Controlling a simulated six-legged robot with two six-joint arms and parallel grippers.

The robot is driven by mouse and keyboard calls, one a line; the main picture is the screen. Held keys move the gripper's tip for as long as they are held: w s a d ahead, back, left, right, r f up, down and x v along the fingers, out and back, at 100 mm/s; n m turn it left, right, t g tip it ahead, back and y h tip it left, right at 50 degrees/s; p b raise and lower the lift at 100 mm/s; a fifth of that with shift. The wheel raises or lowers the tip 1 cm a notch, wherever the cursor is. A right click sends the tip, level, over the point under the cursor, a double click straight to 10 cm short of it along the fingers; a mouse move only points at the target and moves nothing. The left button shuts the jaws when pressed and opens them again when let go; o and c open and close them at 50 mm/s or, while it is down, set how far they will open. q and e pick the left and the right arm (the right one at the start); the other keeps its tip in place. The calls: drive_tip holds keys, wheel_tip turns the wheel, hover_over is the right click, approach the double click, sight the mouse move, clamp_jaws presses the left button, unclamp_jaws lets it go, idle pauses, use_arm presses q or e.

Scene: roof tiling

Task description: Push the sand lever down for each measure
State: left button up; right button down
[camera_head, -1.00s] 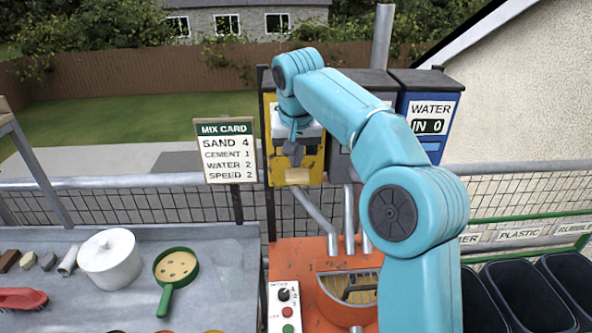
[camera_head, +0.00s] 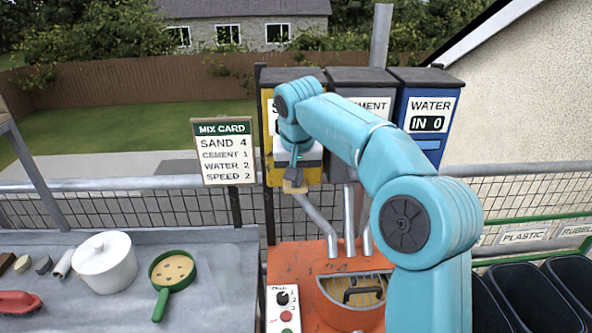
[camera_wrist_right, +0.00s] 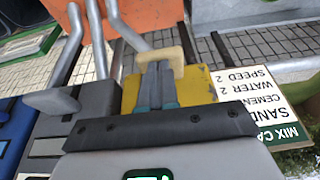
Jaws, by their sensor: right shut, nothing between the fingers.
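The yellow sand hopper (camera_head: 268,162) stands at the left of three hoppers, its label and counter mostly hidden behind my right arm. Its tan lever (camera_head: 295,187) is low at the hopper's bottom edge; it also shows in the wrist view (camera_wrist_right: 161,58). My right gripper (camera_head: 293,180) is shut and empty, with its fingertips on or right against the lever from above. The same closed fingers show in the wrist view (camera_wrist_right: 156,72). The mix card (camera_head: 224,152) reads sand 4, cement 1, water 2, speed 2. My left gripper is out of view.
The grey cement hopper (camera_head: 370,80) and the blue water hopper (camera_head: 428,90), reading IN 0, stand to the right. Pipes lead down to the orange mixer (camera_head: 300,258). A bench (camera_head: 215,262) at left holds a white pot (camera_head: 105,264) and a green sieve (camera_head: 172,271).

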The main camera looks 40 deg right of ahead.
drive_tip(key=shift+f, duration=0.25)
drive_tip(key=shift+r+p, duration=0.3)
drive_tip(key=shift+p, duration=0.05)
wheel_tip(320, 180, up, 5)
drive_tip(key=p, duration=0.4)
drive_tip(key=shift+r+p, duration=0.15)
drive_tip(key=shift+p, duration=0.15)
drive_tip(key=v, duration=0.8)
drive_tip(key=shift+s+r, duration=0.2)
drive_tip(key=shift+r, duration=0.1)
drive_tip(key=shift+a, duration=0.1)
drive_tip(key=shift+s, duration=0.1)
